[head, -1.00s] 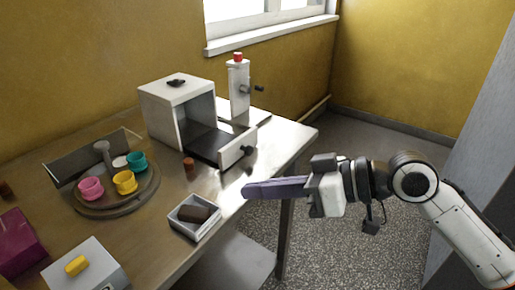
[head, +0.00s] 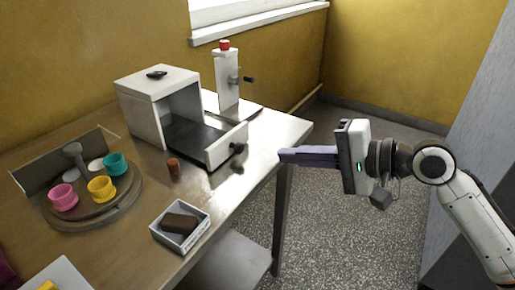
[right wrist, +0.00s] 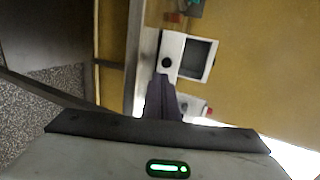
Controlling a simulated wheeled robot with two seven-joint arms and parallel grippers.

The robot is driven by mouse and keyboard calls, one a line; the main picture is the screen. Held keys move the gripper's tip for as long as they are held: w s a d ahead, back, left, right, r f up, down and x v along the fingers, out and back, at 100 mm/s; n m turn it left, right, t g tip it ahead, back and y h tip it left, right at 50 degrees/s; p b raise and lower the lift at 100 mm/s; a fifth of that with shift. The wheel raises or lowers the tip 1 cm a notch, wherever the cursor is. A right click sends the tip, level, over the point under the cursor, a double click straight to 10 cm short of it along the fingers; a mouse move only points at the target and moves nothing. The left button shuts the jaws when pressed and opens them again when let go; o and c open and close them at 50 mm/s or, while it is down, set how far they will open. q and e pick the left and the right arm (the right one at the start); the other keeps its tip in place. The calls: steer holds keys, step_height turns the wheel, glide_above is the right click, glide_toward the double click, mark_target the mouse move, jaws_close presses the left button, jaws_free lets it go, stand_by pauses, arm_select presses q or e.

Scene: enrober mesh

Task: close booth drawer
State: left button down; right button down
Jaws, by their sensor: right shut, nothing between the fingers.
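The white booth (head: 146,103) stands on the table against the yellow wall. Its drawer (head: 225,146) is pulled out toward the front right, with a dark knob (head: 238,149) on its white front. The drawer's dark inside shows. My right gripper (head: 282,155) is shut and empty, with its fingers pointing left. It is to the right of the drawer front, apart from it. In the right wrist view the shut fingers (right wrist: 163,84) point toward the white drawer front and its dark knob (right wrist: 166,62). My left gripper is not in view.
A small brown cylinder (head: 173,169) and a white tray (head: 158,238) holding a brown block are in front. A round turntable (head: 132,205) with coloured cups is at left. Open floor lies right of the table.

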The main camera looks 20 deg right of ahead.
mark_target(243, 149)
steer(key=x, duration=0.5)
steer(key=r+x, duration=0.1)
steer(key=x, duration=0.1)
steer(key=shift+w+a+f, duration=0.15)
steer(key=shift+w+a, duration=0.35)
steer(key=shift+w, duration=0.1)
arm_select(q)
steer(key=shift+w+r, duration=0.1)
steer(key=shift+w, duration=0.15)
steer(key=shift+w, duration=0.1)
